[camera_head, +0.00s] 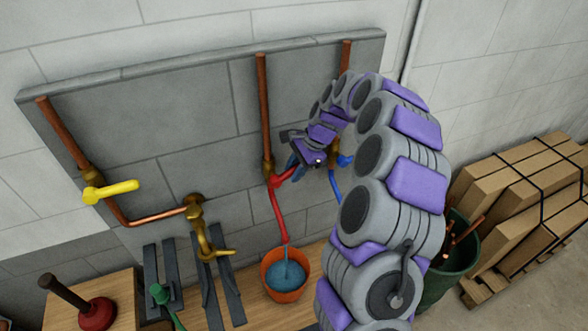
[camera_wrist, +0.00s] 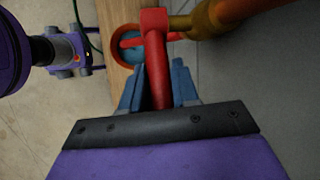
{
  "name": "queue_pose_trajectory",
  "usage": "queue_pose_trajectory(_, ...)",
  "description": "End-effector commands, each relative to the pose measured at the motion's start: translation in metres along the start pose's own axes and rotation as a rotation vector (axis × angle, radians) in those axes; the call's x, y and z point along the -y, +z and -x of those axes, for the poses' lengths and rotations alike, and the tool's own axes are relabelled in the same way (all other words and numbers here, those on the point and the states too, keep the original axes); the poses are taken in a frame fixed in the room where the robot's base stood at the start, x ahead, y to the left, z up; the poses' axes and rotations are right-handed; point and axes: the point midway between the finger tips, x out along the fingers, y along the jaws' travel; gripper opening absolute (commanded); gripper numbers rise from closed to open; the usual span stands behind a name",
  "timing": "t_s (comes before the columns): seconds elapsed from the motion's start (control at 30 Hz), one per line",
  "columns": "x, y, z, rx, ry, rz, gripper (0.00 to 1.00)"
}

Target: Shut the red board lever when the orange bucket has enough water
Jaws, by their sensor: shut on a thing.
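The red board lever (camera_head: 283,177) is on a brass valve on the middle copper pipe. My gripper (camera_head: 297,169) is at this lever. In the wrist view, the blue fingers of my gripper (camera_wrist: 157,92) are shut on the red lever (camera_wrist: 156,60), one on each side. The orange bucket (camera_head: 284,292) stands on the wooden bench below. A red hose (camera_head: 278,215) hangs from the valve, and a thin stream runs from its end into blue water (camera_head: 286,274) in the bucket. The bucket (camera_wrist: 116,52) also shows in the wrist view, partly covered by the red parts.
A yellow lever (camera_head: 110,191) is at the left pipe. A blue lever (camera_head: 344,160) and blue hose (camera_head: 334,186) are just right of my gripper. A brass tap (camera_head: 200,228), a red plunger (camera_head: 98,313), a green bin (camera_head: 457,262) and strapped boxes (camera_head: 525,190) are nearby.

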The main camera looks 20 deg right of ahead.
Motion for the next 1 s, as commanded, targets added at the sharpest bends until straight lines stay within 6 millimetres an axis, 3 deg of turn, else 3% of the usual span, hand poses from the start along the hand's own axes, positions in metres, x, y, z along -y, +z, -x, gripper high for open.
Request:
queue_pose_trajectory(0.5, -0.004, -0.019, -0.02, 0.351, -0.054, -0.054, 0.0)
queue_pose_trajectory(1.0, -0.005, -0.022, -0.024, 0.421, -0.067, -0.06, 0.0)
